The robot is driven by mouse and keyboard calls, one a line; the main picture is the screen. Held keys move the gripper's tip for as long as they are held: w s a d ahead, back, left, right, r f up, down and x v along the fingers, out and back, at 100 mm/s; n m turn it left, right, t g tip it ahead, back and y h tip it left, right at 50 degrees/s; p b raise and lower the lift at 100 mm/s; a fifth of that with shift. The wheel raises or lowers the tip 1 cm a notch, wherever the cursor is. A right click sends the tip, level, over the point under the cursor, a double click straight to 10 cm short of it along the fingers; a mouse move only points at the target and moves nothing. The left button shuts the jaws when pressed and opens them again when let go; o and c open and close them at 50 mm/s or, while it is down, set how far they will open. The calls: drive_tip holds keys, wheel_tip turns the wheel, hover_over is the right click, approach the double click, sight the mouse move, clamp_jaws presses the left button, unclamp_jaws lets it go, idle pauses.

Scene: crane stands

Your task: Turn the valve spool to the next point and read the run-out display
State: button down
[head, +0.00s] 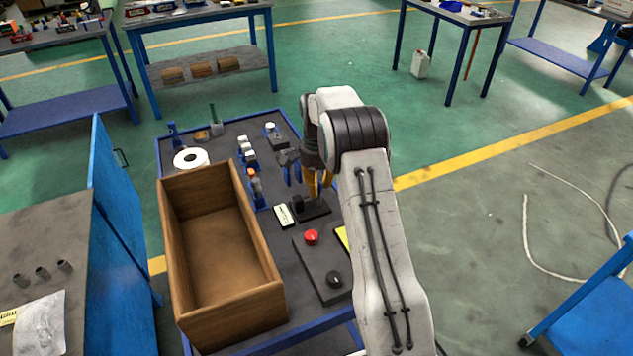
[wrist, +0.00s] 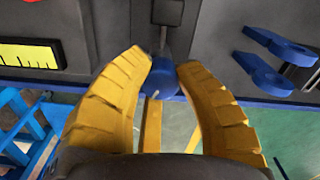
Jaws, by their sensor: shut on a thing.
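My gripper (head: 318,185), with yellow fingers, is over the far right part of the cart top. In the wrist view its fingertips (wrist: 168,68) are shut on a small blue knob (wrist: 165,85). A grey rod runs from the knob to a dark block (wrist: 168,12). I cannot tell whether this is the valve spool; my fingers and arm hide much of it in the head view. A small pale panel (head: 284,215), possibly the run-out display, lies beside a black base (head: 310,209). Its marks are too small to read.
A wooden box (head: 178,255) fills the cart's near left. A control plate with a red button (head: 311,237) and black knob (head: 334,279) is near my arm. A white roll (head: 188,159) and blue stands (head: 255,186) are on the cart.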

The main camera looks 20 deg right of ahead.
drive_tip(key=n+p, duration=0.1)
drive_tip(key=n, duration=0.4)
drive_tip(key=shift+f+n, duration=0.1)
drive_tip(key=shift+n, duration=0.2)
drive_tip(key=n, duration=0.4)
drive_tip(key=shift+s+n+p, duration=0.1)
drive_tip(key=shift+n+p, duration=0.2)
drive_tip(key=shift+p, duration=0.1)
drive_tip(key=shift+f, duration=0.1)
drive_tip(key=c, duration=0.9)
unclamp_jaws()
drive_tip(key=shift+o, duration=0.2)
wheel_tip(320, 180, up, 12)
